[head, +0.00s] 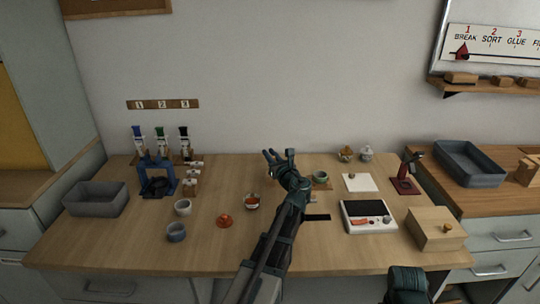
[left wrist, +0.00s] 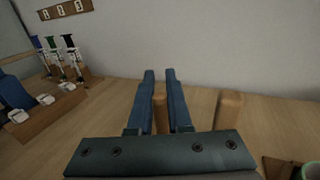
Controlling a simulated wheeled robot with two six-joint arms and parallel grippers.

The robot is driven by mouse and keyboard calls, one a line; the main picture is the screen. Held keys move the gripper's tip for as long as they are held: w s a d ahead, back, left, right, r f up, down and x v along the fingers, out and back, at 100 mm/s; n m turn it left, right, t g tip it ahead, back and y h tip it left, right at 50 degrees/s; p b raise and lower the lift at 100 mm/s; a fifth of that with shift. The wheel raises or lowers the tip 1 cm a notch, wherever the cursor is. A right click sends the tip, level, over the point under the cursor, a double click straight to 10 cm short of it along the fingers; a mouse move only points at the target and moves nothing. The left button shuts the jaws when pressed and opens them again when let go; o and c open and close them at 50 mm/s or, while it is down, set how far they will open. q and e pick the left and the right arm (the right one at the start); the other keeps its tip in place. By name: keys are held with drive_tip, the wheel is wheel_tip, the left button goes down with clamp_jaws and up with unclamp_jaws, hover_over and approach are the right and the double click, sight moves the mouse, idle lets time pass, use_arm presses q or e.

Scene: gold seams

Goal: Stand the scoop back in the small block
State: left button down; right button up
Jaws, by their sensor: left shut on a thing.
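My left gripper (head: 273,155) is over the back middle of the table. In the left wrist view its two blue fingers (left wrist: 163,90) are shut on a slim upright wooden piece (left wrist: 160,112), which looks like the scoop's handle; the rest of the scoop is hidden. A second wooden upright piece (left wrist: 228,110) stands just right of the fingers, apart from them. I cannot make out the small block; the gripper and arm may cover it.
A green cup (head: 320,176) on a brown board is close to the right of my left gripper. Left are a grey bin (head: 95,198), a blue stand (head: 157,178) and cups (head: 182,207). Right are a white sheet (head: 360,183), a scale (head: 368,217) and a wooden box (head: 435,229).

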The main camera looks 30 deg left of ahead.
use_arm(q)
drive_tip(key=c, duration=0.8)
unclamp_jaws()
drive_tip(key=shift+o, duration=0.2)
drive_tip(key=shift+s+d, duration=0.15)
drive_tip(key=shift+v, duration=2.35)
drive_tip(key=v, duration=1.3)
drive_tip(key=shift+s+d, duration=0.2)
drive_tip(key=shift+d, duration=0.15)
drive_tip(key=shift+r, duration=0.1)
